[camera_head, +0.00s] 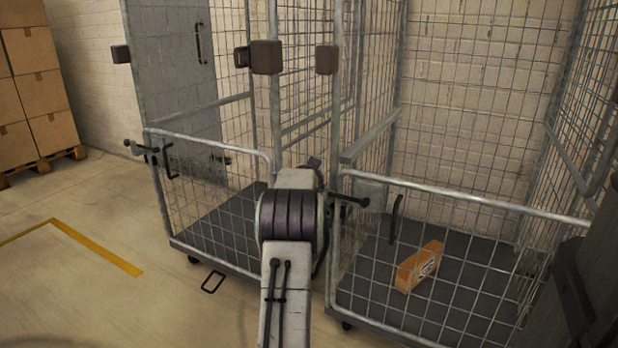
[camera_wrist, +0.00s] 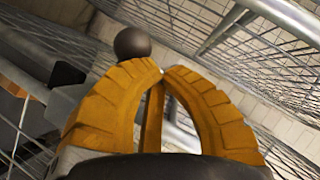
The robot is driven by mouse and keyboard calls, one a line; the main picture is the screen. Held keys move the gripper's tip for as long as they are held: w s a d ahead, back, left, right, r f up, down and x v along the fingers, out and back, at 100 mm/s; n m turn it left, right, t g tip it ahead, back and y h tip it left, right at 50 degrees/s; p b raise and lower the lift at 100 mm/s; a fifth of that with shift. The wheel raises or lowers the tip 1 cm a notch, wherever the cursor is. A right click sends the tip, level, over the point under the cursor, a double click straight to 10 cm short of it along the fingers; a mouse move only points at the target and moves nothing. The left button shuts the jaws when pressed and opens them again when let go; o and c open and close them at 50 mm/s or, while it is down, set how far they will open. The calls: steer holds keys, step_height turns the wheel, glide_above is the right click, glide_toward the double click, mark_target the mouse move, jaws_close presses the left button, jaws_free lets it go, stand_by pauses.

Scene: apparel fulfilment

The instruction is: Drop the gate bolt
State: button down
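A black gate bolt (camera_head: 348,199) with a ball-ended handle sticks out at the left upper corner of the right cage's half-height mesh gate (camera_head: 470,196). In the wrist view a dark ball knob (camera_wrist: 132,42) shows just beyond the left finger's tip; I cannot tell whether they touch. My gripper's orange fingers (camera_wrist: 162,69) have their tips almost together, with no object seen between them. In the head view my arm hides the gripper, which is near the gate corner. Another black bolt (camera_head: 142,148) is on the left cage's gate (camera_head: 208,139).
An orange-brown box (camera_head: 419,267) lies on the right cage's dark floor. Wire mesh walls and posts stand close around my arm. Stacked cartons (camera_head: 40,92) stand on a pallet at the far left. The floor by the yellow line (camera_head: 95,247) is clear.

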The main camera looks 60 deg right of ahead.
steer(key=shift+a+f, duration=0.1)
steer(key=shift+f, duration=0.45)
steer(key=shift+r, duration=0.15)
